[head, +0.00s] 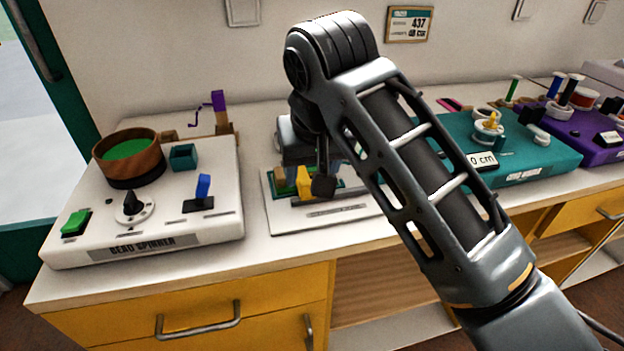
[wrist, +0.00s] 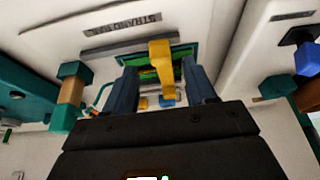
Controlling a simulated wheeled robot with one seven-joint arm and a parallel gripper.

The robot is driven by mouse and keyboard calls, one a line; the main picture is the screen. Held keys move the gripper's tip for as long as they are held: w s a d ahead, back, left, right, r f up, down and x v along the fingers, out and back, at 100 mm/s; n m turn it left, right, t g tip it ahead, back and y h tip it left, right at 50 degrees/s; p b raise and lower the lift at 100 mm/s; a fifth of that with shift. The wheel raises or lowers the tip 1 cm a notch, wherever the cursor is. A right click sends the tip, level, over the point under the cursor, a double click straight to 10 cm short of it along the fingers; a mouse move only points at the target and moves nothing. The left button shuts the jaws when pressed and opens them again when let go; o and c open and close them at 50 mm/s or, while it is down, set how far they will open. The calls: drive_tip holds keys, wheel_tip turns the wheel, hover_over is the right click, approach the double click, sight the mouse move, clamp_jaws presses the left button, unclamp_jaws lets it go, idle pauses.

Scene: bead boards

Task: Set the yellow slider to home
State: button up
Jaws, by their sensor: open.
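The yellow slider (head: 304,184) stands up from a green slotted panel on a white board (head: 285,220) in the middle of the counter. It also shows in the wrist view (wrist: 160,60), upright between my two dark fingers. My gripper (wrist: 161,84) is open over the panel, with one finger on each side of the slider and a visible gap to each. In the head view my gripper (head: 311,178) and arm hide the right part of the panel. I cannot make out a home mark.
The bead spinner (head: 215,222) stands to the left, with a blue lever (head: 203,186) and a wooden bowl (head: 128,155). A teal board (head: 545,160) and a purple board (head: 590,140) with posts stand to the right. In the wrist view, a teal-and-wood post (wrist: 70,95) is left of my fingers.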

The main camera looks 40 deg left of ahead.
sight(308, 183)
drive_tip(key=shift+x, duration=1.95)
drive_tip(key=shift+c, duration=0.4)
clamp_jaws()
